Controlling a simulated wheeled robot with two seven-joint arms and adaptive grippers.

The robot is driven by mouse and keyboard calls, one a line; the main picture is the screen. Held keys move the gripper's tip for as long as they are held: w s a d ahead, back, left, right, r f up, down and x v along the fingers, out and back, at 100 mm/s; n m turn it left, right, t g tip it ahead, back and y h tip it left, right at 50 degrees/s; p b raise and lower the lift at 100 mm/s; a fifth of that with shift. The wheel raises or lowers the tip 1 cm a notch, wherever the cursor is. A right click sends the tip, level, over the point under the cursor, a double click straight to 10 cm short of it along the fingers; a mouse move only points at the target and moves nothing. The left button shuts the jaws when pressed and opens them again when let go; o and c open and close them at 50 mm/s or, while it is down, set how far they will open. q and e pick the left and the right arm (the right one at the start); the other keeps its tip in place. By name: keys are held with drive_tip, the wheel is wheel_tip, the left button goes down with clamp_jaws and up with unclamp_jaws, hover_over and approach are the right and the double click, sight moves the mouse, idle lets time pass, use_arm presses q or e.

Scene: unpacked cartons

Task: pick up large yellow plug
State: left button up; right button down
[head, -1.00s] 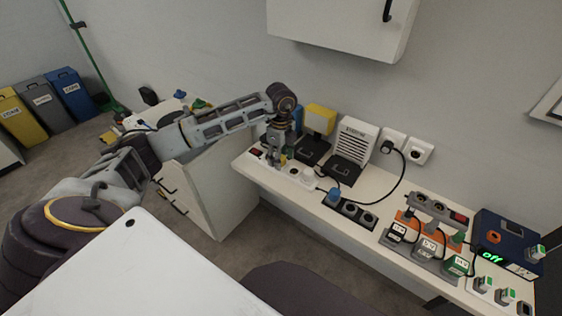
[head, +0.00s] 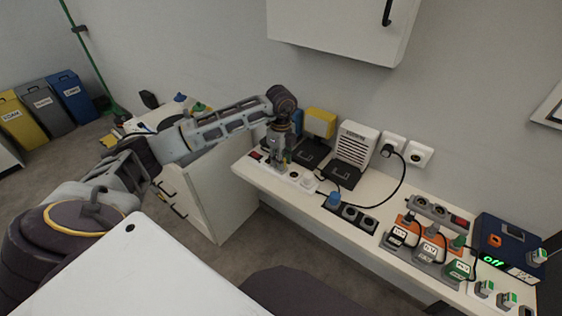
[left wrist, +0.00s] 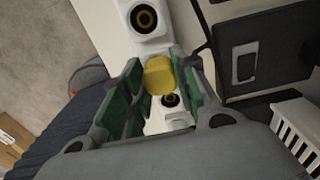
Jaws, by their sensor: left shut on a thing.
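The large yellow plug (left wrist: 159,75) shows in the left wrist view between the two green-padded fingers of my left gripper (left wrist: 153,88), which is shut on it. Round white-housed sockets with dark centres, one above (left wrist: 144,18) and one below (left wrist: 171,100), show around the plug. Whether the plug still touches a socket, I cannot tell. In the head view my left gripper (head: 278,160) points down at the left end of the white shelf, over the socket strip; the plug is mostly hidden there by the fingers. My right gripper is not in view.
Behind the left hand stand a yellow box-like device (head: 320,122) and a white vented box (head: 355,143) with black bases. A black cable runs from a wall socket (head: 420,153). Further right are a blue plug (head: 334,199), orange-based adapters (head: 405,222) and a blue power unit (head: 508,243).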

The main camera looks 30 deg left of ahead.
use_arm(q)
wheel_tip(320, 180, up, 9)
drive_tip(key=shift+f, duration=0.2)
drive_tip(key=shift+r, duration=0.6)
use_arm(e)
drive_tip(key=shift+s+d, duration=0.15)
